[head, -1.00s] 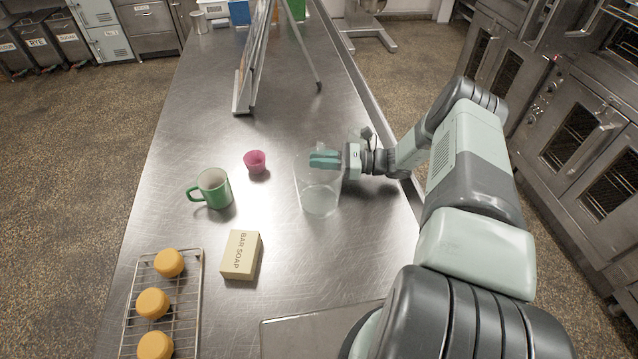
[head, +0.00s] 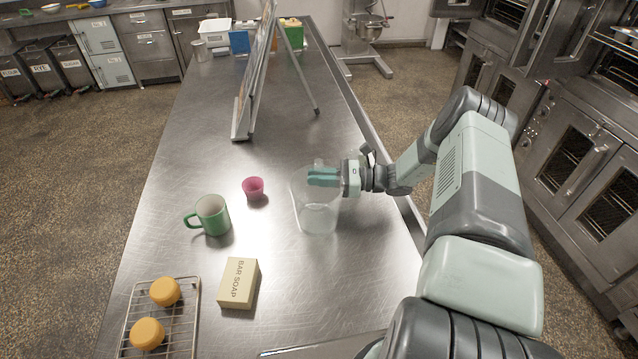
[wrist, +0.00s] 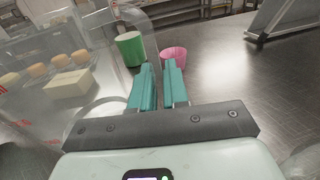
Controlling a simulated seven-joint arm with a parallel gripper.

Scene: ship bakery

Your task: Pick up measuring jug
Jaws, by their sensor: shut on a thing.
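The measuring jug (head: 318,216) is clear and hard to make out, upright at the middle of the steel counter in the head view. My gripper (head: 322,176) reaches in from the right at the jug's upper part, its teal fingers close together. In the wrist view the fingers (wrist: 158,80) are nearly parallel, and the jug's clear wall (wrist: 85,50) spreads across the left side. The fingers are shut on the jug; whether on its handle or wall I cannot tell. Whether its base touches the counter is unclear.
A pink cup (head: 253,188) and a green mug (head: 212,215) stand left of the jug. A bar soap box (head: 238,283) and a cooling rack (head: 190,322) with yellow-orange rounds lie nearer. A folding stand (head: 262,75) is further back. The counter's right edge is close.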

